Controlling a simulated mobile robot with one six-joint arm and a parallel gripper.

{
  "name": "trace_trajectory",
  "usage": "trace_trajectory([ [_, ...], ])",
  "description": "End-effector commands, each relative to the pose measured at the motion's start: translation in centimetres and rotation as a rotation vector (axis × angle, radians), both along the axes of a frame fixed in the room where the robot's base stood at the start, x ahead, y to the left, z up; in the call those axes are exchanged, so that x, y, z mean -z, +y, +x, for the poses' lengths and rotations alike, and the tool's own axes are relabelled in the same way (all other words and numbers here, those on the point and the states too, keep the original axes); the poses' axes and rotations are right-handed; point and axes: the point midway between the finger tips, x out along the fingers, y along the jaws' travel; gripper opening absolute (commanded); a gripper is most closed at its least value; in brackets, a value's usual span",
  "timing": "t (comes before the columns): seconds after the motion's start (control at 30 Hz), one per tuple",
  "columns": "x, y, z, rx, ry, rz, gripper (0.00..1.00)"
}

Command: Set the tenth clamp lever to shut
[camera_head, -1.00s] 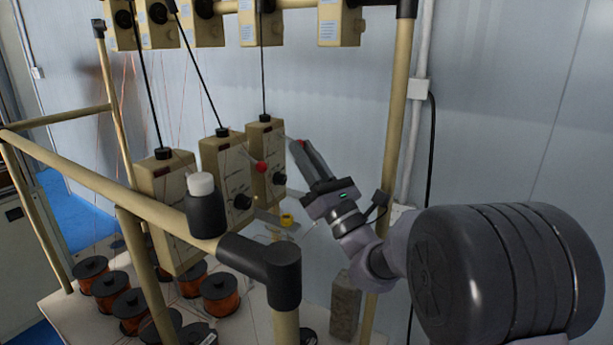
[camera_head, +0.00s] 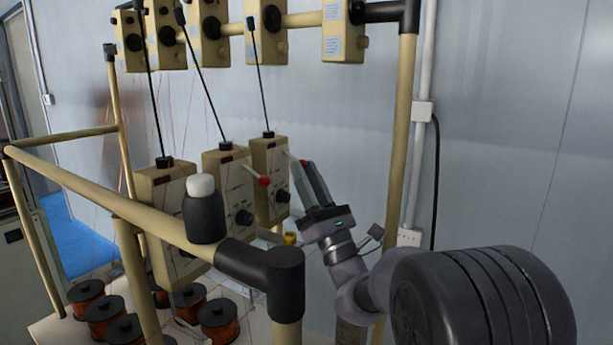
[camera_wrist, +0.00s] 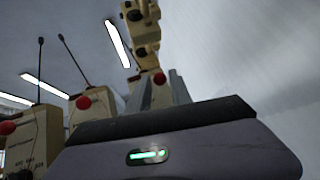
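A row of three cream clamp boxes hangs on the frame. The right-hand box (camera_head: 269,160) has a pale lever with a red knob (camera_head: 264,181) at its front; I cannot tell which lever is the tenth. My gripper (camera_head: 300,159) is just right of this box, fingers pointing up, apart and empty. In the wrist view, a red knob (camera_wrist: 159,78) on a cream box shows between the two fingers (camera_wrist: 161,88), beyond them.
A rail (camera_head: 110,196) with a dark, white-capped bottle (camera_head: 204,216) runs in front of the boxes. Several boxes hang on the upper bar (camera_head: 301,20). Copper spools (camera_head: 86,299) stand below. A post (camera_head: 397,130) and the wall are to the right.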

Motion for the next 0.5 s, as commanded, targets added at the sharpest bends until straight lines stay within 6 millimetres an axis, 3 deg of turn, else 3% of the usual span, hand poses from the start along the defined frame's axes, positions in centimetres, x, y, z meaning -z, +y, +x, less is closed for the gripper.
trace_trajectory([
  [0.37,0.1,-0.1,-0.1,0.000,0.000,0.000,0.40],
  [0.5,1.5,-0.7,-1.0,0.001,0.002,-0.002,0.40],
])
